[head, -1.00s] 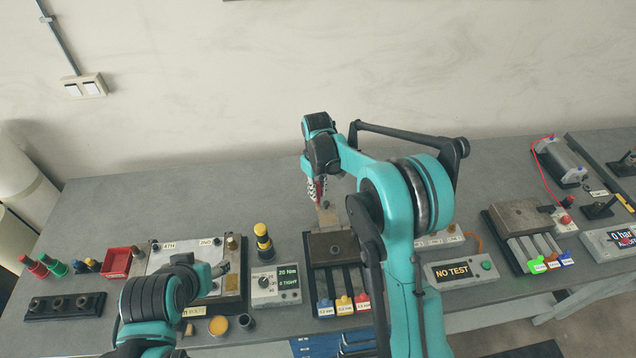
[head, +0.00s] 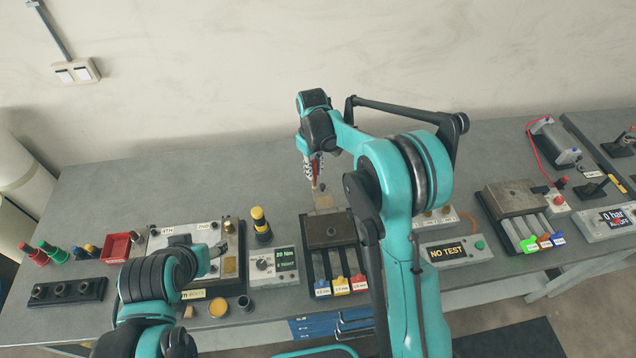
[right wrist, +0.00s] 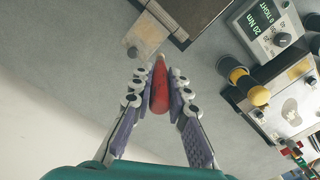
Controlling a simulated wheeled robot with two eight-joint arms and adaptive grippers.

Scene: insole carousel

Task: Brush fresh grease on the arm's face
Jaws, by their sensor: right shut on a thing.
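My right gripper (head: 316,172) is shut on the red handle of a brush (right wrist: 159,88). In the head view the brush points down, its dark tip (head: 322,187) close over the metal arm (head: 324,203); I cannot tell whether they touch. The arm juts from the back of a dark block (head: 328,229). In the right wrist view the arm's face (right wrist: 144,40) has a pale, brownish patch, and the brush tip shows beside it. My left gripper (head: 213,262) is over the light plate fixture at the left; its finger opening is unclear. An open tin with yellow-orange contents (head: 219,307) stands near the front edge.
A torque display box (head: 275,266) and a yellow-and-black knobbed post (head: 261,224) stand left of the block. Coloured levers (head: 340,287) lie in front of it. The bench behind the arm is clear.

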